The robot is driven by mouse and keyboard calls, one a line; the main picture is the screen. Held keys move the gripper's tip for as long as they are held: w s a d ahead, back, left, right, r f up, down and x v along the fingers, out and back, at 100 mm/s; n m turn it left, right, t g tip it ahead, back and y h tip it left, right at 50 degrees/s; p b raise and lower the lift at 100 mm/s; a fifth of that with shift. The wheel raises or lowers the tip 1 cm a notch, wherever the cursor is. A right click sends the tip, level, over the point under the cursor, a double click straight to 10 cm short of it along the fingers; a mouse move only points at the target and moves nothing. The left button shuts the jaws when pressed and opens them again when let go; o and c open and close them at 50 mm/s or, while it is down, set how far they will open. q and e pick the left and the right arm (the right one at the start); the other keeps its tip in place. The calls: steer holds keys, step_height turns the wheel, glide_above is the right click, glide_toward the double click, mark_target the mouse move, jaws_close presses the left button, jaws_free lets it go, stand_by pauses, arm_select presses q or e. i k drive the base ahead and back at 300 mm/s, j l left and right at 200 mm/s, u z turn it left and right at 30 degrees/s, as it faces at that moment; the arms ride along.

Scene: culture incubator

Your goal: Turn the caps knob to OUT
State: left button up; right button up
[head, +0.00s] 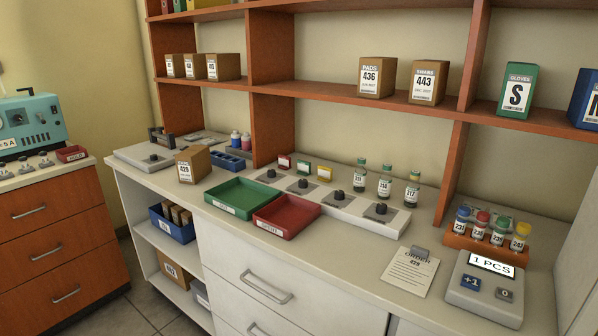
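A long white panel (322,204) on the counter carries a row of several black knobs on grey plates. They run from the far knob (303,184) through a middle knob (338,196) to the near right knob (381,208). Labels on these plates are too small to read, so I cannot tell which is the caps knob or where any knob points. Further knobs (29,162) stand on the left cabinet, and another knob (153,157) is on a grey device at the counter's left end. Neither of my grippers is in view.
A green tray (241,210) and a red tray (263,228) lie in front of the panel. Labelled vials (385,182) stand behind it. An order sheet (409,272), a counter display (487,286) and a vial rack (486,247) are at right.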

mark_target(303, 183)
steer(key=i+j+z, duration=0.1)
steer(key=j, duration=0.35)
steer(key=i+j, duration=0.2)
steer(key=j, duration=0.25)
steer(key=i+j+z, duration=0.15)
steer(key=j, duration=0.75)
steer(key=i+j+z, duration=0.15)
steer(key=j, duration=0.3)
steer(key=i+j, duration=0.1)
steer(key=j, duration=0.4)
steer(key=z, duration=0.05)
